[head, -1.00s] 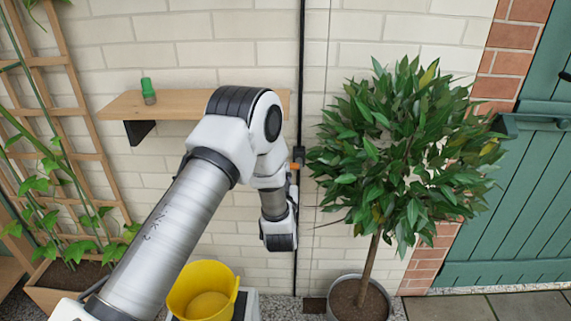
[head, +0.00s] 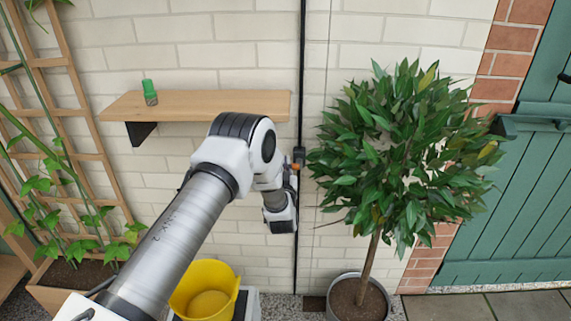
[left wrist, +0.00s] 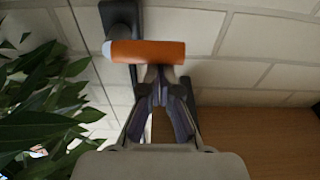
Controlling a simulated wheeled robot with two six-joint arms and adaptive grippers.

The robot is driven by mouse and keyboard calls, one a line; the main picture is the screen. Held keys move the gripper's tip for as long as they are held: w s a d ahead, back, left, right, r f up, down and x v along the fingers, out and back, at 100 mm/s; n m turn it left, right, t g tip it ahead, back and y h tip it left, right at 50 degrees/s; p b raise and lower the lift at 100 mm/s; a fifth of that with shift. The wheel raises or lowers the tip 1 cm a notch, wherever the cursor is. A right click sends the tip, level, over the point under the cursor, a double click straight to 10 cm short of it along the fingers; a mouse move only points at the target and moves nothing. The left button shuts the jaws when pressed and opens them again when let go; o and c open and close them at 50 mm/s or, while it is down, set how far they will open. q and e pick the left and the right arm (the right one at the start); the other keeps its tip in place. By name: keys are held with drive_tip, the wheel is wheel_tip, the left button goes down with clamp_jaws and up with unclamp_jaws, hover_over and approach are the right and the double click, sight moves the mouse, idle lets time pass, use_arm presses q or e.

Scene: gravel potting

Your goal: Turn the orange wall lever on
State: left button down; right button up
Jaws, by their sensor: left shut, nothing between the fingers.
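The orange lever (head: 296,166) sits on the wall beside the black pipe, in the middle of the head view, mostly small and partly hidden by my left wrist. In the left wrist view the orange handle (left wrist: 150,51) lies crosswise, joined to a dark wall fitting (left wrist: 120,18). My left gripper (left wrist: 160,72) is shut and empty, its fingertips right at the handle's edge. I cannot tell if they touch it. In the head view the left gripper (head: 290,177) is close to the lever and largely hidden. My right gripper is not in view.
A wooden shelf (head: 215,104) with a green bottle (head: 150,93) is to the left of the lever. A potted leafy tree (head: 400,160) stands close on the right. A yellow bucket (head: 205,290) is below my arm. A trellis (head: 85,130) stands at far left.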

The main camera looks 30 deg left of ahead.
use_arm(q)
drive_tip(key=shift+a+f+n+b, duration=0.1)
drive_tip(key=shift+f+n+b, duration=0.15)
drive_tip(key=shift+n+b, duration=0.3)
wheel_tip(320, 180, down, 6)
drive_tip(key=w+d+n+g+y+b, duration=0.1)
drive_tip(key=d+n+g+b, duration=0.1)
drive_tip(key=n+b, duration=1.4)
drive_tip(key=shift+n+g, duration=0.3)
drive_tip(key=shift+n, duration=0.45)
drive_tip(key=shift+a, duration=0.1)
